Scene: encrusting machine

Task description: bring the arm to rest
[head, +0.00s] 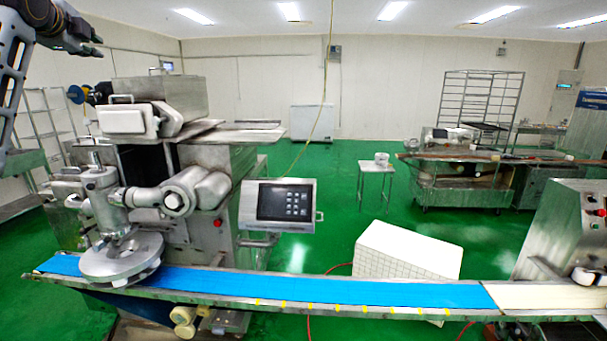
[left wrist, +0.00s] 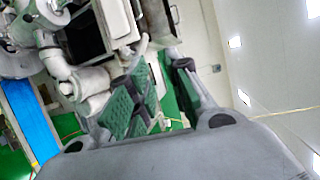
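My left gripper (head: 88,42) is at the upper left of the head view, raised high in front of the encrusting machine (head: 165,140) and apart from it. In the left wrist view the same gripper (left wrist: 162,92) shows two fingers with green pads standing apart, with nothing between them. The machine shows behind the fingers in that view. My right arm and gripper are in neither view.
A blue conveyor belt (head: 300,288) runs across the front, below a round metal disc (head: 121,259). A control panel (head: 284,204) juts out from the machine. A white tiled box (head: 405,252) stands behind the belt. Green floor (head: 330,180) is open beyond.

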